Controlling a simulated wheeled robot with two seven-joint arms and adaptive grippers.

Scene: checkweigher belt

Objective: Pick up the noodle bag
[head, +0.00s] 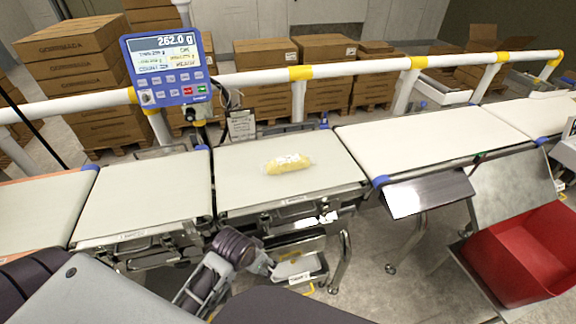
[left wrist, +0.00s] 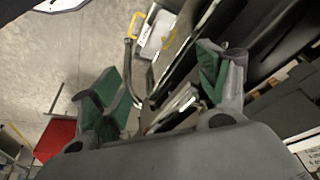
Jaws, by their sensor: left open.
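The noodle bag (head: 288,164) is a small clear and white pack with yellow contents. It lies flat on the middle belt section (head: 240,190), a little right of that section's centre. In the left wrist view my left gripper (left wrist: 162,95) is open, its green-padded fingers wide apart and no bag between them. In the head view my left arm reaches in low, in front of the belt's near edge; the gripper itself is hard to make out there. It is clear of the bag. The bag does not show in the left wrist view. My right gripper is not in view.
A blue weighing display (head: 166,70) reading 262.0 g stands behind the belt at left. White rails (head: 350,66) run behind. A red bin (head: 528,255) and a metal chute (head: 428,192) stand at right. The belt around the bag is clear.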

